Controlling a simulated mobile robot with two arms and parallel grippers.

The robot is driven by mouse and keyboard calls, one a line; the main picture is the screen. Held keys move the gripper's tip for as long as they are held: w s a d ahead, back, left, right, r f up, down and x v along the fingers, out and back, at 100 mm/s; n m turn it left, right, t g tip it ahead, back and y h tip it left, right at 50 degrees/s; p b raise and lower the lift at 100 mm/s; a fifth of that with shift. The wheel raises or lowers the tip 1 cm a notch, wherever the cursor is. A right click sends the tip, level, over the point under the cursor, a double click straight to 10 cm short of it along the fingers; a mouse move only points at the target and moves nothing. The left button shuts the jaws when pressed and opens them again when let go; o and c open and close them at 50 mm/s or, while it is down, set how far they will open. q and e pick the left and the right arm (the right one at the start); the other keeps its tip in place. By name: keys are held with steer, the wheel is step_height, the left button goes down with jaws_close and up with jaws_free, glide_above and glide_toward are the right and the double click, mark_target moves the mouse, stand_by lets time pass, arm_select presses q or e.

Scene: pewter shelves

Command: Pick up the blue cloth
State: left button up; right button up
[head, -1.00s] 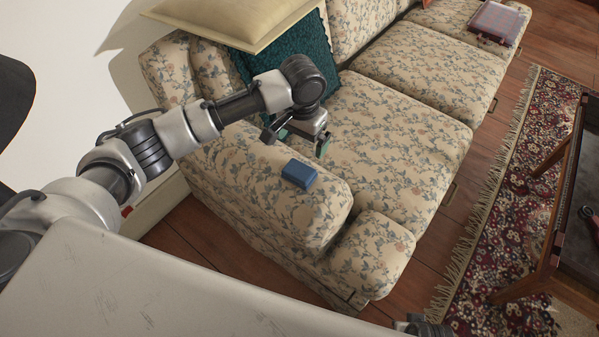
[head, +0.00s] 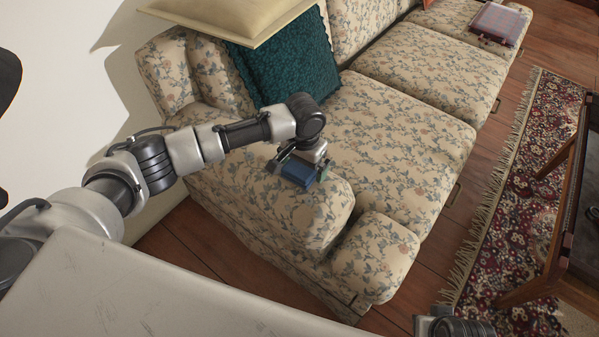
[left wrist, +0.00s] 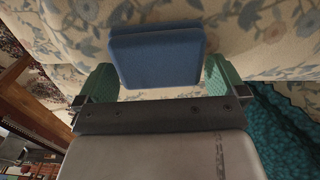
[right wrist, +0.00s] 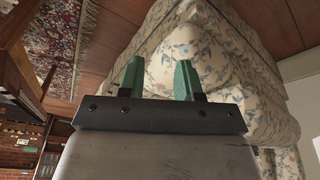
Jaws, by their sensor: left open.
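The blue cloth (head: 299,172) is a small folded block lying on the sofa's near armrest. In the left wrist view the cloth (left wrist: 158,57) sits between the green fingertips. My left gripper (head: 302,174) is right over it, open, with one finger on each side; the wrist view shows the left gripper (left wrist: 162,80) with a narrow gap at each side of the cloth. In the right wrist view my right gripper (right wrist: 158,78) is empty and its fingers stand apart, with the sofa's front corner beyond. In the head view, part of my right arm shows at the bottom edge.
The floral sofa (head: 390,130) runs to the upper right, its seat mostly clear. A wooden table (head: 570,215) stands on the patterned rug (head: 500,215).

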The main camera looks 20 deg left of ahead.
arm_select(q)
steer(key=shift+c, duration=0.3)
steer(key=c, duration=0.7)
steer(key=shift+r, duration=0.1)
steer(key=shift+r, duration=0.15)
steer(key=r, duration=0.1)
steer(key=r+p, duration=0.1)
steer(key=r, duration=0.2)
steer(key=shift+d+r+p, duration=0.15)
steer(key=shift+d+p, duration=0.1)
steer(key=shift+p, duration=0.15)
steer(key=s+d+r, duration=0.1)
steer(key=d+r, duration=0.1)
steer(key=d, duration=0.1)
steer(key=s+d+r+p, duration=0.1)
steer(key=d+r, duration=0.1)
steer(key=d, duration=0.2)
steer(key=s+d+r+p, duration=0.1)
steer(key=d+r, duration=0.1)
steer(key=d, duration=0.1)
steer(key=shift+s+d+r, duration=0.15)
steer(key=shift+s+d, duration=0.1)
steer(key=shift+d, duration=0.1)
arm_select(e)
step_height(320, 180, down, 13)
steer(key=s, duration=0.2)
steer(key=shift+g, duration=0.4)
steer(key=shift+f, duration=0.1)
